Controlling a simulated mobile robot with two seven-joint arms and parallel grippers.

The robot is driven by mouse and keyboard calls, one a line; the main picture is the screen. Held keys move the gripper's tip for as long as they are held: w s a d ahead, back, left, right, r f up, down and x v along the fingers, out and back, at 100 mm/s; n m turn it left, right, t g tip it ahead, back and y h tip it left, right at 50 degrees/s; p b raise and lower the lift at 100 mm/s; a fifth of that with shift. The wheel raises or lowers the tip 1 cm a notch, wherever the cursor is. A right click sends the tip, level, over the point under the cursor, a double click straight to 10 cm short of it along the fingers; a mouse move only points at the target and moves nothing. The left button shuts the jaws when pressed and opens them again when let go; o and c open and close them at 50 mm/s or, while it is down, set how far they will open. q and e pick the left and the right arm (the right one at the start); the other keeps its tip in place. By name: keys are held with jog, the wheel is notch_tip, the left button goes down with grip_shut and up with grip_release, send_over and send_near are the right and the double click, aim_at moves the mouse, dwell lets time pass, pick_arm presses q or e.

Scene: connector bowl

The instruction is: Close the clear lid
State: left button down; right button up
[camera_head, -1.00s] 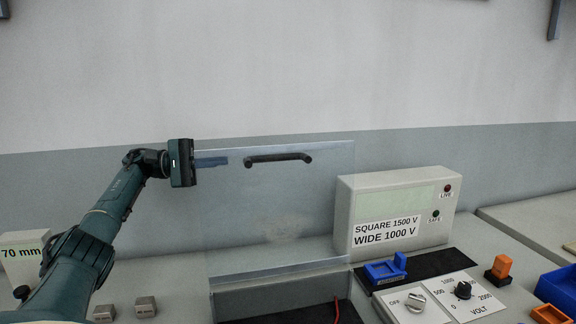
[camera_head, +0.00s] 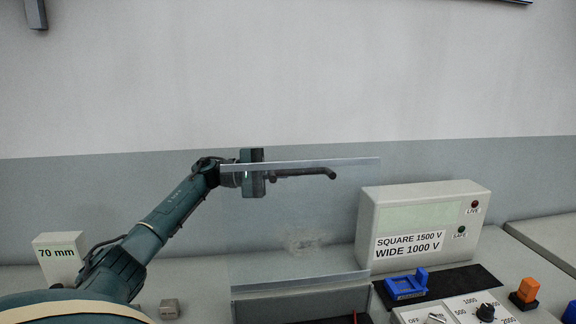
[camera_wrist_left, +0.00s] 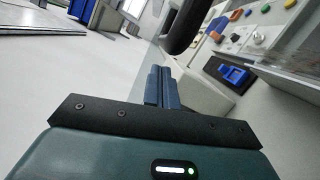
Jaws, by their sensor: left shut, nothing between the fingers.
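The clear lid (camera_head: 290,215) stands upright and open, with a metal strip along its top edge and a black handle (camera_head: 305,174) near that edge. My left gripper (camera_head: 272,177) is at the lid's upper left, seemingly behind the pane, its fingers pointing right. They overlap the handle's left end in the head view; I cannot tell whether they touch it. In the left wrist view the shut, empty blue fingers (camera_wrist_left: 163,88) lie just below the dark handle (camera_wrist_left: 187,22). My right gripper is not in view.
A grey box with voltage labels (camera_head: 420,215) stands right of the lid. A blue holder (camera_head: 406,286), a knob panel (camera_head: 465,308) and an orange block (camera_head: 527,290) lie in front. A 70 mm block (camera_head: 60,262) is at left.

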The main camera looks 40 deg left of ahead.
pick_arm(q)
jog(key=shift+s+d+r, duration=0.25)
jog(key=shift+s+d, duration=0.2)
jog(key=shift+d, duration=0.15)
jog(key=shift+f, duration=0.1)
